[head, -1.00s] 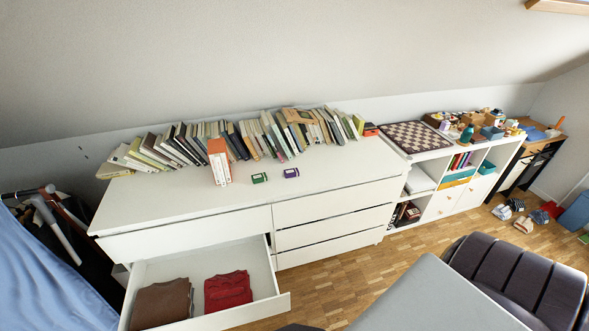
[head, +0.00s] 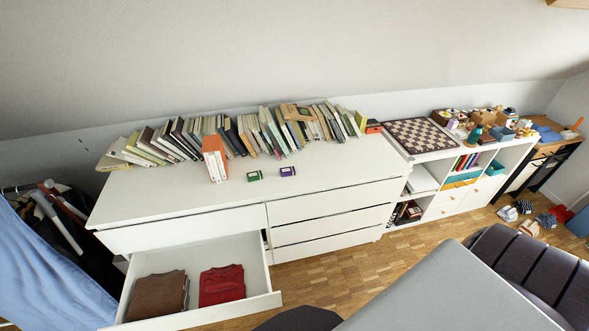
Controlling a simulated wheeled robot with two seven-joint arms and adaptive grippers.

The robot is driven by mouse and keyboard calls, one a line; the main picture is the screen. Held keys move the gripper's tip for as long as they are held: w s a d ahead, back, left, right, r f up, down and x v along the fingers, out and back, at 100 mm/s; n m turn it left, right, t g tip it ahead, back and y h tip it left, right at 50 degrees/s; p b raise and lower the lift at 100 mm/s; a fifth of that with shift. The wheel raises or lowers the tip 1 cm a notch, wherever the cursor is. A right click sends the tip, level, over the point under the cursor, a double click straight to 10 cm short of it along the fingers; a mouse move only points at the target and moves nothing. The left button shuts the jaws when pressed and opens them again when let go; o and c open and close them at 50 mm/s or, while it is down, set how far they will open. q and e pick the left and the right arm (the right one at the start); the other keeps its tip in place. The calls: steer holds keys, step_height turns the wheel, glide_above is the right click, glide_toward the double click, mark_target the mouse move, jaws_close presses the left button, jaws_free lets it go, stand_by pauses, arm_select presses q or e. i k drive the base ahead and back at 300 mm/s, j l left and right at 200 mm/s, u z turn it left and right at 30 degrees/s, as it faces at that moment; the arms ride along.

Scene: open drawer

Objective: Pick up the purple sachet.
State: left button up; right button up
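The purple sachet (head: 288,171) is a small purple and white packet on top of the white dresser (head: 330,184). It lies just right of a similar green sachet (head: 255,176), with a small gap between them. No gripper shows in the head view, so I cannot see whether either one is open or shut.
An orange and white book block (head: 215,158) stands left of the sachets, before a long row of leaning books (head: 250,135). A grey tabletop (head: 450,295) and dark chair (head: 530,265) are at front right.

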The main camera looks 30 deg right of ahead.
mark_target(289, 171)
steer(key=l, duration=0.45)
steer(key=i+l+z, duration=0.1)
steer(key=l, duration=0.3)
steer(key=i+l, duration=0.1)
steer(key=l, duration=0.35)
steer(key=l+z, duration=0.1)
steer(key=l, duration=0.35)
steer(key=i+l, duration=0.15)
steer(key=l, duration=0.25)
steer(key=i+l+z, duration=0.15)
steer(key=l, duration=0.75)
steer(key=i+l+z, duration=0.1)
steer(key=l, duration=0.3)
steer(key=i, duration=0.05)
